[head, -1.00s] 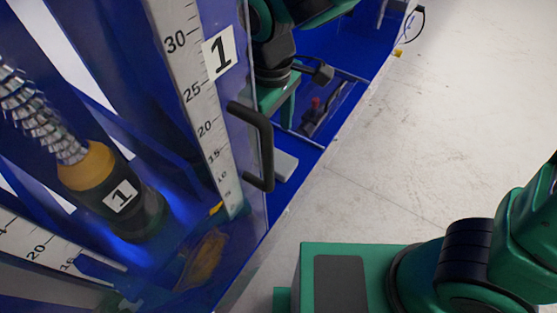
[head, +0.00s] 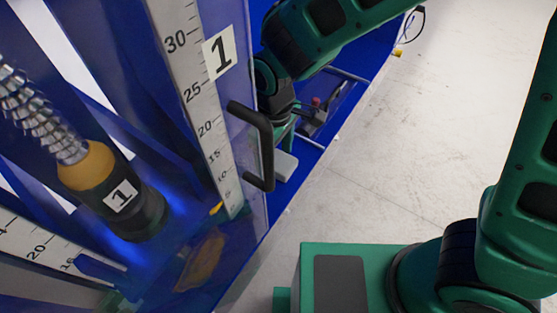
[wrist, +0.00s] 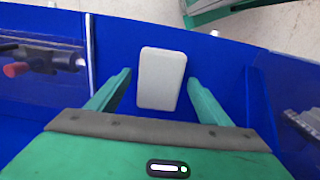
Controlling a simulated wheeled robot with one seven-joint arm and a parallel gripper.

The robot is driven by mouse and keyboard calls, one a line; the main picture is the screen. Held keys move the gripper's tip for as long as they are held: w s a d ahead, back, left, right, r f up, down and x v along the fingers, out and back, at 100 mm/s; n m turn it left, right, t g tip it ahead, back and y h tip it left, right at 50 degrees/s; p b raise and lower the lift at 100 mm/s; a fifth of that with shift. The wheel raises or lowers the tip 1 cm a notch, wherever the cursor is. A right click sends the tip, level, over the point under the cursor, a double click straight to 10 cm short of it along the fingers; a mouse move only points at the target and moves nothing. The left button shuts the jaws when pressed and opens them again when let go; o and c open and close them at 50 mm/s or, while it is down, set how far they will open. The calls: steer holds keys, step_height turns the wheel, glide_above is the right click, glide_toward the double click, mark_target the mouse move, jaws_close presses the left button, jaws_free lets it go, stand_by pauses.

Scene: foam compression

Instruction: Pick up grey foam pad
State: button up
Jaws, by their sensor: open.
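The grey foam pad (wrist: 161,80) is a pale rounded rectangle lying on the blue surface in the wrist view. It also shows in the head view (head: 284,166), just right of the black door handle. My gripper (wrist: 159,84) is open in the wrist view, with one green finger on each side of the pad and gaps between. The pad extends past the fingertips toward the top of the picture. In the head view my gripper is mostly hidden behind the clear door and handle, near the pad.
A clear door with a black handle (head: 262,148) and a ruler stands left of my arm in the head view. A black device with a red knob (wrist: 38,60) lies left of the pad. Blue walls bound the pad's area. Pale floor (head: 410,140) is clear.

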mark_target(276, 160)
steer(key=shift+c, duration=0.6)
steer(key=c, duration=1)
step_height(276, 160, up, 10)
